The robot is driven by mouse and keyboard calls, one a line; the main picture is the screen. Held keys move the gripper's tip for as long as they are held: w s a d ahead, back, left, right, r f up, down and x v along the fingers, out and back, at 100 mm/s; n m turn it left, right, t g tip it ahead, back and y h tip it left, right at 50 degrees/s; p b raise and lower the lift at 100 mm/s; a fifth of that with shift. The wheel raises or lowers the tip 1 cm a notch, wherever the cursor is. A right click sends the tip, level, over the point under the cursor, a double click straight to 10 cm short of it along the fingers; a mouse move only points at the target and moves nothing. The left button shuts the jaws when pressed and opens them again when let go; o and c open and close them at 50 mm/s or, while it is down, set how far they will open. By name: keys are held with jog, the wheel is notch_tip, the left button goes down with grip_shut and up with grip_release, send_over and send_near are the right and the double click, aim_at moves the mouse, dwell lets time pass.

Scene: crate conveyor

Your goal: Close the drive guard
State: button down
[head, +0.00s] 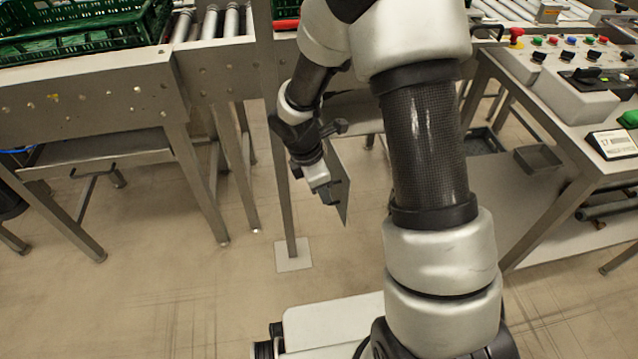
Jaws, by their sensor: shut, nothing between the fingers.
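A thin grey panel (340,182), which looks like the drive guard, stands upright beside the conveyor leg and is seen nearly edge-on, at an angle to the conveyor front. My gripper (328,193) is at the panel's left face, low down. The fingers look shut and empty; I cannot tell whether they touch the panel. The panel's upper edge and hinge side are partly hidden by my arm, and I cannot see a latch.
A metal post (280,170) stands on a foot plate (293,255) left of my gripper. Green crates (85,40) sit on the conveyor at upper left. A bench with a control box (575,95) is at right. The floor in front of the conveyor is mostly clear.

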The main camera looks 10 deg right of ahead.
aim_at(341, 190)
jog(key=d, duration=0.4)
jog(key=shift+w+f, duration=0.25)
jog(key=shift+w, duration=0.05)
jog(key=shift+d, duration=0.2)
